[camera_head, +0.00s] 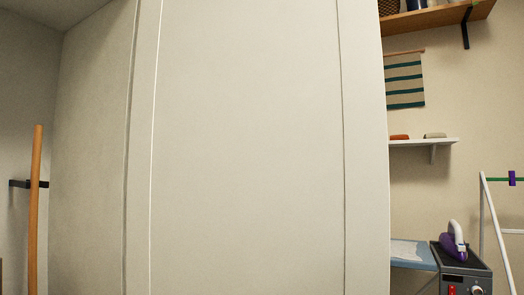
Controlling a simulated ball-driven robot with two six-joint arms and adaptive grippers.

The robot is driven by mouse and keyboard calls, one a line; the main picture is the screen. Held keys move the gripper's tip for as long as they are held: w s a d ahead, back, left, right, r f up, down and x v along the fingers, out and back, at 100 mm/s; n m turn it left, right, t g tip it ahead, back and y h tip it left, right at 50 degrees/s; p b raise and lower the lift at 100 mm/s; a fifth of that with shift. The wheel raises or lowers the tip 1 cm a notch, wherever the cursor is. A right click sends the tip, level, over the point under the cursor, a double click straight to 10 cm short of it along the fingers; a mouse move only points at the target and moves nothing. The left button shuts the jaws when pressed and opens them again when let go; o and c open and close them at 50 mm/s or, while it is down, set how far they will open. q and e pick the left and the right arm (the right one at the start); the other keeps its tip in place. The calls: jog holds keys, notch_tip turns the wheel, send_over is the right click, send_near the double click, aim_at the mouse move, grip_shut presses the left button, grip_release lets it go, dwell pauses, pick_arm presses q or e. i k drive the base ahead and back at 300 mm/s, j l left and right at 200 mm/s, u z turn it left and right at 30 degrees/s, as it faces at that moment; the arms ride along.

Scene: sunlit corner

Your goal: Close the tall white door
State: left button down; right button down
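The tall white door (245,150) stands very close and fills the middle of the head view. It has a flat recessed panel with raised border strips. Its right edge shows against the room behind, and its top and bottom are cut off by the frame. I cannot tell from this view how far it is swung open. Neither of my grippers is in view.
A wooden pole (35,210) with a black bracket (20,184) is at the far left. At the right are a white shelf (422,142), a wooden shelf (437,19), a striped hanging cloth (404,82), an ironing board (411,254), a purple iron (453,243) and a white rack (495,235).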

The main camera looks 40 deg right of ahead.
aim_at(258, 155)
jog(key=k+l+u, duration=0.15)
jog(key=l, duration=0.3)
jog(key=k+l+u, duration=0.2)
jog(key=l, duration=0.25)
jog(key=l+u, duration=0.15)
jog(key=l, duration=0.3)
jog(key=k+l+u, duration=0.2)
jog(key=l, duration=0.15)
jog(key=k+l+u, duration=0.15)
jog(key=l, duration=0.25)
jog(key=k+l+u, duration=0.2)
jog(key=l+u, duration=0.15)
jog(key=l, duration=0.45)
jog(key=l+u, duration=0.2)
jog(key=l, duration=0.45)
jog(key=k+l+u, duration=0.15)
jog(key=l, duration=0.45)
